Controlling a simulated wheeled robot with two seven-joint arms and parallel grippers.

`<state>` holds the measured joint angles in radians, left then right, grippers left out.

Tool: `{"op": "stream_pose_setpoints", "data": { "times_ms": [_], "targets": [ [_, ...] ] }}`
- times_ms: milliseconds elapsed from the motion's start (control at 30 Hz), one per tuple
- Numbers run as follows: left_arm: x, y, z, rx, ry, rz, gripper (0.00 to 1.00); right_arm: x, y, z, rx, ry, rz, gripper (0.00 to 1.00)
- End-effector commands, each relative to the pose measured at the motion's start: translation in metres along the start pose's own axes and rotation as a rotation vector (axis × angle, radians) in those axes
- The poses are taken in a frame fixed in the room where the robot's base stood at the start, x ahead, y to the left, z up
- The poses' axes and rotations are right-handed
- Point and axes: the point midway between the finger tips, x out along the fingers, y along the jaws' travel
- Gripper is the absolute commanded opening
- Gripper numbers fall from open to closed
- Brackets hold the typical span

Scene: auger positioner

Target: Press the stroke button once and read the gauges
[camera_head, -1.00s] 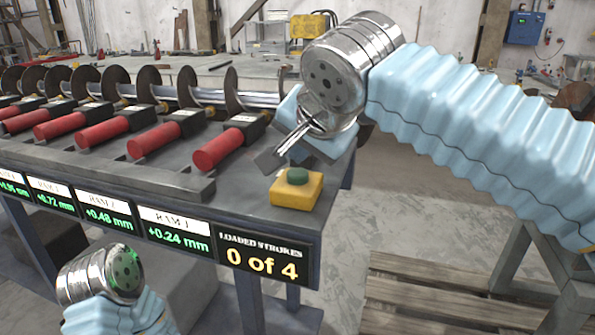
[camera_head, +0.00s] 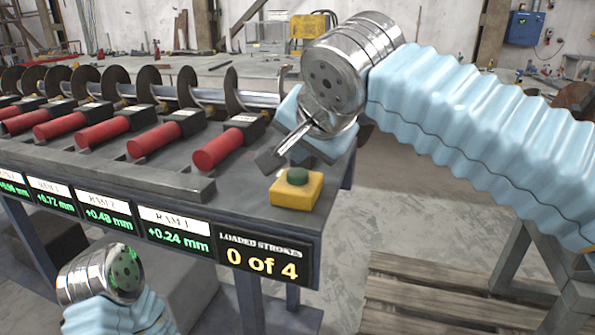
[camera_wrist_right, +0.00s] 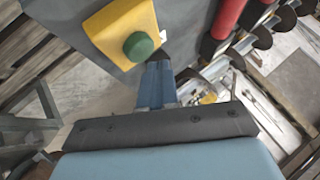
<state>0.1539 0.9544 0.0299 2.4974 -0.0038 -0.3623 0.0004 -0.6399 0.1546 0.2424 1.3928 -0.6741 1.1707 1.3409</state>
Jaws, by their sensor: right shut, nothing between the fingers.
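The stroke button is a green cap (camera_head: 297,176) on a yellow box (camera_head: 296,194) at the near right corner of the bench. My right gripper (camera_head: 268,161) is shut and empty, above and behind the button in the head view, apart from it. In the right wrist view the closed fingers (camera_wrist_right: 157,72) point just beside the green cap (camera_wrist_right: 138,46). The stroke display (camera_head: 262,258) reads "0 of 4". The RAM 1 gauge (camera_head: 177,237) reads +0.24 mm, RAM 2 (camera_head: 107,216) +0.48 mm, and the one beyond +0.72 mm. The leftmost is cut off. My left gripper is out of view.
A wooden pallet (camera_head: 420,295) lies on the floor at the right. Grey floor is clear between bench and pallet.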

Motion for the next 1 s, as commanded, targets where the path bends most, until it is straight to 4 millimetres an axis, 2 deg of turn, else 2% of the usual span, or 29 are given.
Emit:
{"op": "stream_pose_setpoints", "data": {
  "times_ms": [233, 1000],
  "targets": [
    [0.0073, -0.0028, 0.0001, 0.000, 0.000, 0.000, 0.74, 0.0059, 0.0045, 0.0044, 0.000, 0.000, 0.000, 0.00],
    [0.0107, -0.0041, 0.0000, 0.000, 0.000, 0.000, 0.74, 0.0088, 0.0066, 0.0065, 0.000, 0.000, 0.000, 0.00]
  ]
}}
